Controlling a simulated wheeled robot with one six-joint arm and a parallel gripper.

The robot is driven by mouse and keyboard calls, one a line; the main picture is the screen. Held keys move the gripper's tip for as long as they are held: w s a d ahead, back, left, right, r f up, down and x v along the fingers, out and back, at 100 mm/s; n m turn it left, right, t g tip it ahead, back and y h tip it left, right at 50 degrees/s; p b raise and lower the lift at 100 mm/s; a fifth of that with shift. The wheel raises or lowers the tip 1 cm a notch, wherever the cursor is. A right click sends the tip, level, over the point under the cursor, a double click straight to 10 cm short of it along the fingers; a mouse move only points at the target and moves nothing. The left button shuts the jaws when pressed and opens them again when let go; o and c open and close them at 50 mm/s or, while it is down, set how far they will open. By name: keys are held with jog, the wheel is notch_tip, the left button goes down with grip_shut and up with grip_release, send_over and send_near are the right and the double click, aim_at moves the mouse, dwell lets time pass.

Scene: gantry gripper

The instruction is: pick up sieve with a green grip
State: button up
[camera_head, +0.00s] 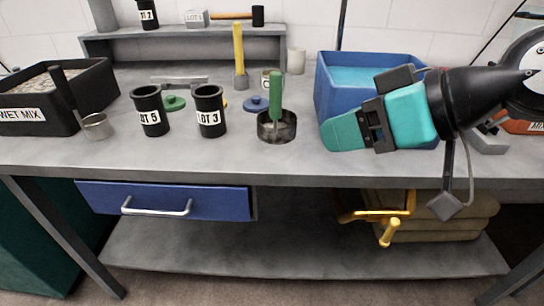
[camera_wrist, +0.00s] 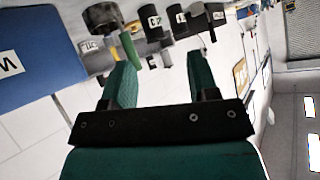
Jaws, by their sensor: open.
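The sieve (camera_head: 276,130) stands on the bench at the centre, a round dark metal pan with an upright green grip (camera_head: 275,92). My gripper (camera_head: 342,133) is to its right, in front of the blue tub, pointing left and apart from it. In the wrist view my gripper (camera_wrist: 160,75) shows two green fingers spread apart with nothing between them. The sieve pan (camera_wrist: 100,22) is at the upper left there, and its green grip (camera_wrist: 131,48) appears just beyond the left finger's tip. I cannot tell the depth gap.
Black LOT 5 (camera_head: 152,112) and LOT 3 (camera_head: 210,112) cups stand left of the sieve. A yellow-handled tool (camera_head: 239,60) and blue lid (camera_head: 256,104) are behind. The blue tub (camera_head: 330,90) is right. A WET MIX bin (camera_head: 40,105) and another ladle (camera_head: 97,126) are far left.

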jog(key=w+f+t+y+b, duration=0.2)
jog(key=w+f+t+b, duration=0.2)
jog(key=w+t+b, duration=0.3)
jog(key=p, duration=0.6)
send_near(280, 87)
jog(key=shift+t, duration=0.3)
jog(key=p+x, duration=0.1)
jog(key=x, duration=0.1)
jog(key=p+x, duration=0.2)
jog(key=x, duration=0.1)
jog(key=p+x, duration=0.1)
jog(key=x, duration=0.1)
jog(key=shift+w+a+f+p, duration=0.15)
jog(key=shift+a+f+p, duration=0.2)
jog(key=shift+f+p, duration=0.05)
jog(key=p+x, duration=0.2)
jog(key=x, duration=0.1)
jog(key=p+x, duration=0.1)
jog(key=p, duration=0.1)
jog(key=shift+w+a+r, duration=0.2)
jog(key=shift+w+r, duration=0.05)
jog(key=shift+w+a+f, duration=0.2)
jog(key=shift+w, duration=0.1)
jog(key=shift+c, duration=0.2)
jog(key=c, duration=0.9)
